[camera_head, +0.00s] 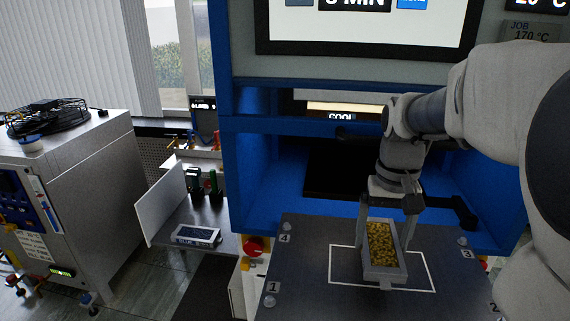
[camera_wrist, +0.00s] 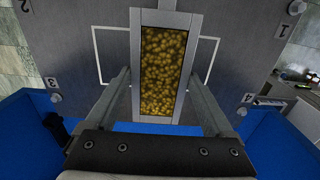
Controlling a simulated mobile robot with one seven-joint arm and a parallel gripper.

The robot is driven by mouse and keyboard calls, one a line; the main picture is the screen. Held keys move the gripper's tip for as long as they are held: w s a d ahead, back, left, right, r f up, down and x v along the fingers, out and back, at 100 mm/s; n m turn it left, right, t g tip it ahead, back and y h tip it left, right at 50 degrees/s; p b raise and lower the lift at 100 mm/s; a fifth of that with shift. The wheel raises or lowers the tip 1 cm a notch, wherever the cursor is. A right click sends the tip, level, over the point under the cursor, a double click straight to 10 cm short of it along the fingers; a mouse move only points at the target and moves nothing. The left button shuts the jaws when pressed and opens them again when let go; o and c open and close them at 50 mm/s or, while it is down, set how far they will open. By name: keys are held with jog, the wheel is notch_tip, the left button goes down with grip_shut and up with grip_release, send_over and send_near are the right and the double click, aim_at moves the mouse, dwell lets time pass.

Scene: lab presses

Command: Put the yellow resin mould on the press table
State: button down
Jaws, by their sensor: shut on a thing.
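The yellow resin mould (camera_head: 382,246) is a grey rectangular frame filled with yellow granules. It is over the white outlined rectangle on the dark press table (camera_head: 310,240), in front of the blue press. My gripper (camera_head: 390,222) is shut on the mould's long sides, reaching from above and behind.
The blue press frame (camera_head: 228,170) stands around the dark opening behind the table. A red button (camera_head: 253,246) is at the table's left. A grey cabinet (camera_head: 75,200) stands further left.

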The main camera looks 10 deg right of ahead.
aim_at(383, 242)
jog(key=shift+w+d+f, duration=0.25)
jog(key=shift+d+f, duration=0.15)
jog(key=shift+d, duration=0.15)
jog(key=shift+f, duration=1.9)
jog(key=shift+f, duration=0.15)
grip_release()
notch_tip(383, 242, up, 7)
jog(key=shift+r, duration=0.1)
jog(key=shift+s+a+r, duration=0.3)
jog(key=shift+a+r, duration=0.05)
jog(key=shift+r, duration=0.1)
jog(key=s+a+n+t, duration=0.3)
jog(key=s+a+t, duration=0.2)
jog(key=s+a, duration=0.5)
jog(key=shift+s+t, duration=0.3)
jog(key=shift+s, duration=0.65)
